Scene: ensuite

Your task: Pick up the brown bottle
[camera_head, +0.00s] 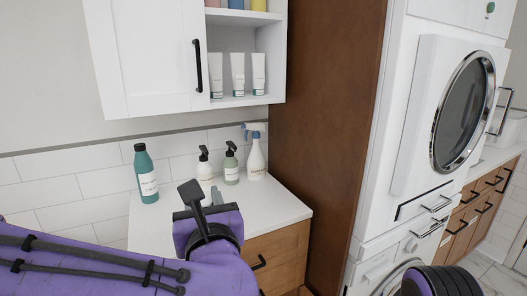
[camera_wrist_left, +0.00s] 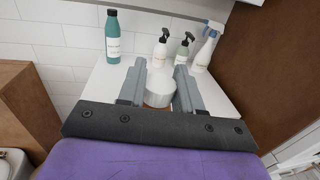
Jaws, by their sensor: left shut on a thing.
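My left gripper (camera_head: 200,200) is over the front of the white counter, its arm coming in from the left. In the left wrist view, its two grey fingers (camera_wrist_left: 160,72) are closed on the sides of a short round thing. This thing, the brown bottle (camera_wrist_left: 159,91), shows a pale, whitish round part with a brown strip along its lower edge. The rest of it is hidden by the gripper. In the head view it is hidden behind the gripper and arm. My right gripper is not in view.
On the counter (camera_head: 270,207) stand a teal bottle (camera_head: 146,176), two pump bottles (camera_head: 205,171) (camera_head: 231,166) and a spray bottle (camera_head: 256,158) along the tiled wall. A white wall cabinet (camera_head: 150,55) hangs above. A tall brown panel (camera_head: 322,120) bounds the counter on the right.

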